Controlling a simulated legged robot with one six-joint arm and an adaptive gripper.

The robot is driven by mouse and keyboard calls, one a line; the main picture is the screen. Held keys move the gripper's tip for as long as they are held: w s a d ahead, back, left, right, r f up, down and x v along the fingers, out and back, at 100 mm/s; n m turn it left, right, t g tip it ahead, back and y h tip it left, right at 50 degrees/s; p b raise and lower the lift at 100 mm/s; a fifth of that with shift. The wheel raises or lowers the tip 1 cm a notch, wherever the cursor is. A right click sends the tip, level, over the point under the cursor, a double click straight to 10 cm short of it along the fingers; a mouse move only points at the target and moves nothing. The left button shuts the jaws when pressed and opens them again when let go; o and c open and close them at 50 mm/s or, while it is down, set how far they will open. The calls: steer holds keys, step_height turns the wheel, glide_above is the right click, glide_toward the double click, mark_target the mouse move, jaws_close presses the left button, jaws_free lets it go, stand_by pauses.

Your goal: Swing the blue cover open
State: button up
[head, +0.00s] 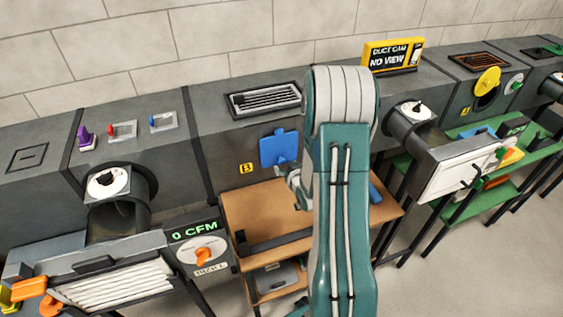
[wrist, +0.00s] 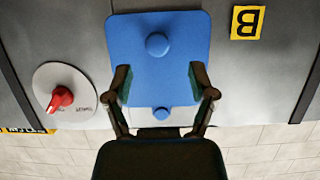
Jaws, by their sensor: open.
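The blue cover (head: 279,147) is a flat rounded plate on the front face of the grey duct, beside the yellow B label (head: 246,169). In the wrist view, which looks upside down, the cover (wrist: 142,72) fills the upper middle. It has a larger round blue knob (wrist: 157,44) and a smaller blue knob (wrist: 161,113). My gripper (wrist: 161,85) is open in front of the cover, its fingers apart on either side of the picture's middle. I cannot tell whether a finger touches the cover. In the head view, my arm hides much around the gripper (head: 293,178).
A red knob on a round white dial (wrist: 62,97) sits beside the cover in the wrist view. A brown workbench (head: 262,205) stands below the cover. A black vent grille (head: 265,98) is on the duct top.

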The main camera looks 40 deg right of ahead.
mark_target(282, 161)
steer(key=x, duration=0.4)
steer(key=shift+d, duration=0.4)
steer(key=shift+w+a+f, duration=0.1)
steer(key=shift+w+f, duration=0.05)
steer(key=shift+w, duration=0.25)
steer(key=shift+a, duration=0.1)
steer(key=shift+c, duration=0.5)
jaws_close()
